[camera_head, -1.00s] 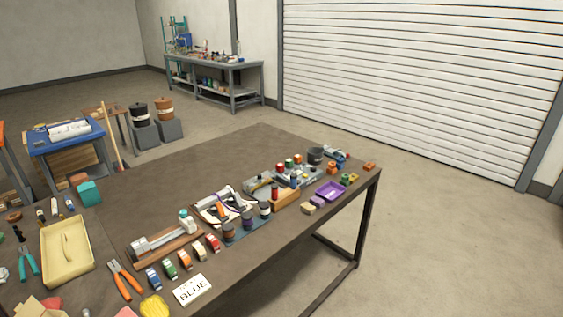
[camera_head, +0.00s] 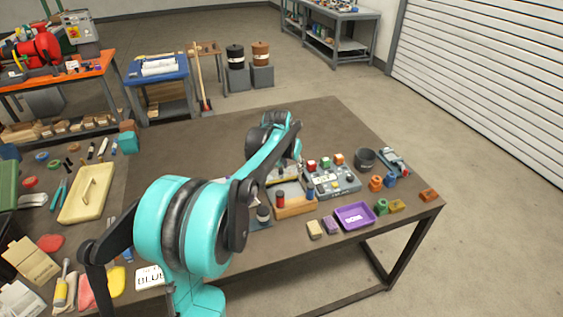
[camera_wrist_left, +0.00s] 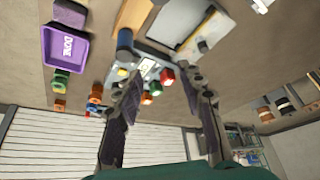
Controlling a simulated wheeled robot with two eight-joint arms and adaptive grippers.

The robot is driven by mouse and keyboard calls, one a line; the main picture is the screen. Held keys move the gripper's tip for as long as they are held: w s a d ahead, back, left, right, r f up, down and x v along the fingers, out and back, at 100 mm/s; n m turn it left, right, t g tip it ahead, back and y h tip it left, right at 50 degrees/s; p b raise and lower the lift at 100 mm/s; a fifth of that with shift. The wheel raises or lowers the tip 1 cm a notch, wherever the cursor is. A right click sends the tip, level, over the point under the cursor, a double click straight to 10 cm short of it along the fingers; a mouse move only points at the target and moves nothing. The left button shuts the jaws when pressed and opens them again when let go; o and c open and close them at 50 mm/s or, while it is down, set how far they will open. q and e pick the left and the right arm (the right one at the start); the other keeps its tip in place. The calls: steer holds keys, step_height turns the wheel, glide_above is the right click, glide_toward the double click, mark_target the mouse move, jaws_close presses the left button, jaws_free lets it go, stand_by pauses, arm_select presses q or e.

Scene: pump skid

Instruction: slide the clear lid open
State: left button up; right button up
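A shallow box (camera_head: 291,179) with a yellow inside stands mid-table in the head view, partly hidden by my left arm. In the wrist view, a pale panel with a dark knob, apparently the clear lid (camera_wrist_left: 190,36), lies at the top; its exact position along the box is hard to tell. My left gripper (camera_head: 296,153) is above the table at the far side of this box, small and partly hidden in the head view. In the wrist view its two fingers (camera_wrist_left: 163,115) are spread apart with nothing between them. My right gripper is not in view.
A grey panel (camera_head: 343,186) with coloured blocks stands right of the box. A wooden holder (camera_head: 296,208) with upright cylinders is in front. A purple tray (camera_head: 356,216) and a dark cup (camera_head: 364,158) are farther right. The table's far part is bare.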

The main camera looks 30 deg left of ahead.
arm_select(q)
steer(key=p, duration=0.2)
glide_toward(281, 169)
steer(key=shift+g, duration=0.3)
steer(key=b+x, duration=0.2)
steer(key=x, duration=0.5)
steer(key=shift+w+a, duration=0.1)
steer(key=shift+w, duration=0.1)
steer(key=shift+w+f, duration=0.3)
steer(key=shift+f, duration=0.4)
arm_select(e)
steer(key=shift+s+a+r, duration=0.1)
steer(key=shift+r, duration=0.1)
arm_select(q)
steer(key=shift+s, duration=0.1)
jaws_close()
